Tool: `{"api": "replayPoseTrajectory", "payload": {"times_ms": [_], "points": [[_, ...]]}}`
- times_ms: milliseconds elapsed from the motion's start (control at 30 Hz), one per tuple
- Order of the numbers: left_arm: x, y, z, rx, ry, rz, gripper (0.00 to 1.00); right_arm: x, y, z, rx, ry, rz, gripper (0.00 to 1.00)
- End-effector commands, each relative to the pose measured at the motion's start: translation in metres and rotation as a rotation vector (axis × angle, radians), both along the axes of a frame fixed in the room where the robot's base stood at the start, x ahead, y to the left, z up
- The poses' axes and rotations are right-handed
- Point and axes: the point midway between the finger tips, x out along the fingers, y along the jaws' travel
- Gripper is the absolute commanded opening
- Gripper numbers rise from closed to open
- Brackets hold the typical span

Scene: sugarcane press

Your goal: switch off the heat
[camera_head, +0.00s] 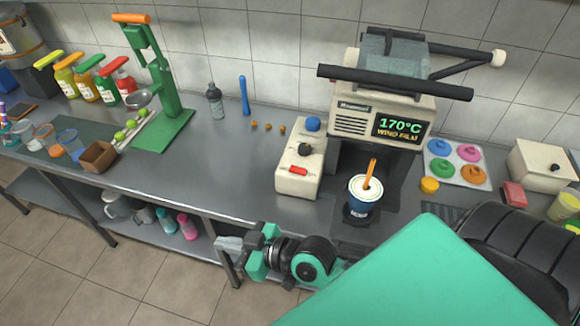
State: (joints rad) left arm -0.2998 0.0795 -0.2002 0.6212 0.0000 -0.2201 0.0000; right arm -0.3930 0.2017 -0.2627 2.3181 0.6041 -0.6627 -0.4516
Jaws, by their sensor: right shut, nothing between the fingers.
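A cream control box (298,184) stands on the counter left of the sealing machine. On it are a red switch (298,171), a black knob (305,149) and a blue knob (313,124). The cream sealing machine (352,124) has a lit display (401,129) reading 170°C and WIND FILM. A blue and white cup (364,196) with an orange straw stands upright on the machine's black holder. My right gripper (228,244) is shut and empty at the counter's front edge, below and left of the control box, apart from it. My left gripper is out of view.
A green press (171,105), a dark bottle (215,101) and a blue stick (244,96) stand to the left. Sauce bottles (86,84) line the back left. A tray of coloured lids (440,172) is at right. The counter (215,170) left of the control box is clear.

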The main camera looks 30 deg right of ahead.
Motion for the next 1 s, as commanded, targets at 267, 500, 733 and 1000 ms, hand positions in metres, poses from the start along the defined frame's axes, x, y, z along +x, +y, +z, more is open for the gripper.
{"api": "replayPoseTrajectory", "payload": {"times_ms": [267, 500, 733, 1000], "points": [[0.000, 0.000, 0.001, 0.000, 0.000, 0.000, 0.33, 0.027, 0.007, 0.085, 0.246, -0.339, -0.050, 0.00], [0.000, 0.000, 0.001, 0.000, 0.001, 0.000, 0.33, 0.050, -0.019, 0.127, 0.421, -0.520, -0.223, 0.00], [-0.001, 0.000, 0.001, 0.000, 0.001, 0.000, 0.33, 0.073, -0.061, 0.138, 0.527, -0.590, -0.473, 0.00], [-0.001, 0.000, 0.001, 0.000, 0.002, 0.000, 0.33, 0.097, -0.115, 0.115, 0.545, -0.544, -0.822, 0.00]]}}
